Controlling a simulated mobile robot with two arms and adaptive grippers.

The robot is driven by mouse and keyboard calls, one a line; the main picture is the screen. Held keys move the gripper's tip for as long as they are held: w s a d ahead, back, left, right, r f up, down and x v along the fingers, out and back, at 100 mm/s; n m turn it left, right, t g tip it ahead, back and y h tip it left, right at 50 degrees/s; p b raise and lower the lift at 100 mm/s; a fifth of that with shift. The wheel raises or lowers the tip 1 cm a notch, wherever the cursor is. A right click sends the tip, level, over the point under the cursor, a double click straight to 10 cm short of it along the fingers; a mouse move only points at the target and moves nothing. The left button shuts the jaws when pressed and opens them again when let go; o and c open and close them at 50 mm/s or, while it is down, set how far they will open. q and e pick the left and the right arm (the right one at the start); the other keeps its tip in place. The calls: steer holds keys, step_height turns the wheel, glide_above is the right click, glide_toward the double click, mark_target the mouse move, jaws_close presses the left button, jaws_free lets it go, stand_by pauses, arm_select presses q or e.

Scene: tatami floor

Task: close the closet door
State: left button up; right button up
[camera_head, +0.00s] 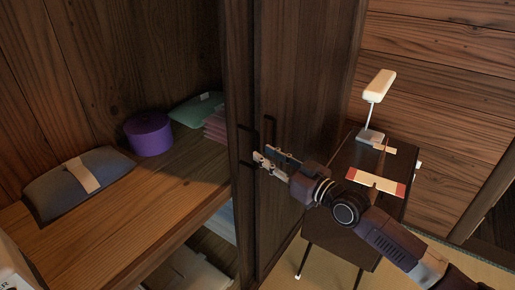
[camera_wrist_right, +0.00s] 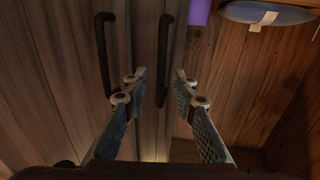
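The closet stands open on the left in the head view. Its dark wooden door panels (camera_head: 305,90) are gathered to the right of the opening. There are two dark bar handles; they show side by side in the right wrist view, a left handle (camera_wrist_right: 103,50) and a right handle (camera_wrist_right: 165,60). My right gripper (camera_head: 264,160) is at the handles in the head view. In the wrist view its fingers (camera_wrist_right: 160,75) are apart, with the right handle appearing between them. Whether they touch it I cannot tell. My left gripper is not in view.
On the closet shelf (camera_head: 120,215) are a grey pillow (camera_head: 55,185), a purple round box (camera_head: 149,134), a green cushion (camera_head: 192,108) and pink folded cloths (camera_head: 216,124). Right of the doors, a small dark table (camera_head: 345,235) holds a white lamp (camera_head: 379,86), close to my right arm.

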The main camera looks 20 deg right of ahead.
mark_target(258, 165)
steer(key=shift+x, duration=2)
steer(key=shift+s, duration=0.1)
jaws_close()
